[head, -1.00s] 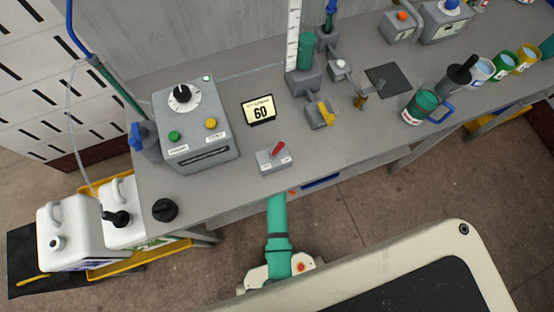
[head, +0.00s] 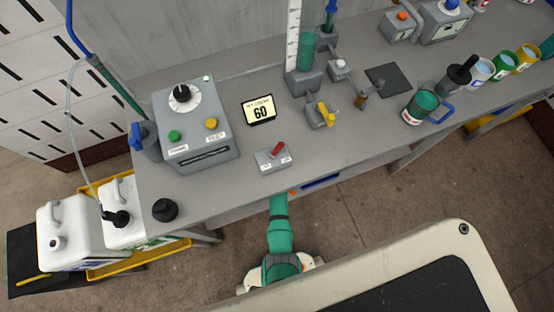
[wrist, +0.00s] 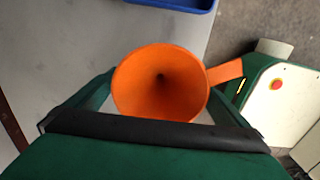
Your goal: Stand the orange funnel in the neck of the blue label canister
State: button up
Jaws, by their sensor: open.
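The orange funnel (wrist: 160,85) fills the middle of the wrist view, its wide mouth facing the camera and its handle pointing right. My gripper (wrist: 162,98) is open, with one finger on each side of the funnel. Whether the fingers touch it is unclear. In the head view only a small orange patch (head: 291,193) shows at the bench edge by my arm; my gripper is hidden there. The blue label canister (head: 62,222) is the white jug at the far left, with its blue label partly visible low on its side and its neck at the front.
A second white canister (head: 121,196), with a green label and black spout, stands beside it on a yellow tray (head: 113,272). A black cap (head: 165,210) sits on the bench's left corner. A blue tray (head: 321,182) lies below the bench edge. The floor in front is clear.

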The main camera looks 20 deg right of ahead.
jog(key=shift+f, duration=0.5)
jog(key=c, duration=0.9)
jog(key=shift+c, duration=0.4)
jog(key=shift+r, duration=0.1)
jog(key=shift+r, duration=1.8)
jog(key=shift+r, duration=0.1)
jog(key=shift+r, duration=1.75)
